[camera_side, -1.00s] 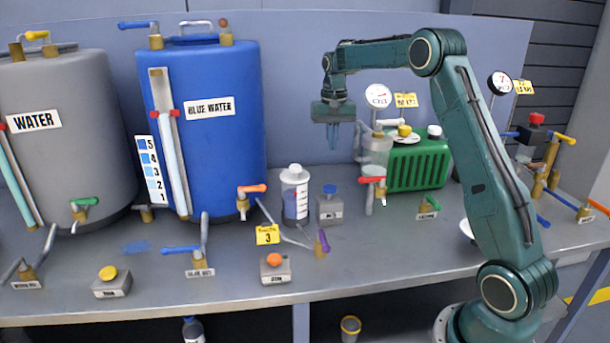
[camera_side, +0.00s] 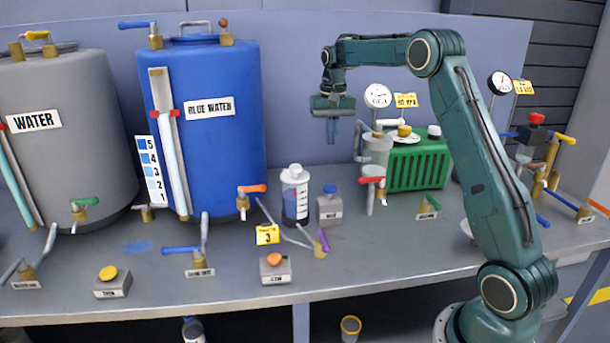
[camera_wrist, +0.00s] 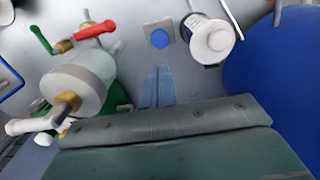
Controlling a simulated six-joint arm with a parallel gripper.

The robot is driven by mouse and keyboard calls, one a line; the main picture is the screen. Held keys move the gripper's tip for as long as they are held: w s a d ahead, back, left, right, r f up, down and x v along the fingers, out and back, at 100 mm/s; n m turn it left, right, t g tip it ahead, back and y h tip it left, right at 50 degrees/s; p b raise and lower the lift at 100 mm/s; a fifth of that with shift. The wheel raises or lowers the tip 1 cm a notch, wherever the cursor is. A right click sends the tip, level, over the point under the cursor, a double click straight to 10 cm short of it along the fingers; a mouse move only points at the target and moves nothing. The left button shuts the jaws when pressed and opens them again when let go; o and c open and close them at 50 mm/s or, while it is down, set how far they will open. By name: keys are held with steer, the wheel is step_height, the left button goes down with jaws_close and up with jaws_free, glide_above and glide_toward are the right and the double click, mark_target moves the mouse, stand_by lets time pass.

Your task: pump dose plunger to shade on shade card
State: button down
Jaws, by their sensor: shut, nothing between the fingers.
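A blue-topped plunger on a small grey block (camera_side: 330,207) stands on the bench right of a white-capped bottle (camera_side: 295,199) with dark liquid in its lower part. I take it for the dose plunger; its label is too small to read surely. In the wrist view the blue top (camera_wrist: 160,38) lies just beyond my fingertips. The shade card (camera_side: 151,170), numbered 1 to 5 in blues, hangs at the blue tank's left front. A yellow tag (camera_side: 267,235) reads 3. My gripper (camera_side: 331,141) is shut and empty, well above the plunger; its fingers also show in the wrist view (camera_wrist: 158,70).
The blue tank (camera_side: 222,140) stands behind left. A glass cylinder (camera_side: 377,150), a red-handled valve (camera_side: 372,181) and a green ribbed unit (camera_side: 418,165) stand right of the plunger. Orange-button (camera_side: 274,267) and yellow-button blocks (camera_side: 110,280) sit near the bench front.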

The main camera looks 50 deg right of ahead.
mark_target(330, 187)
step_height(330, 187, down, 13)
steer(key=shift+f, duration=0.1)
stand_by(0.6)
steer(key=shift+f, duration=1.3)
step_height(330, 187, up, 14)
steer(key=shift+r, duration=0.25)
stand_by(0.7)
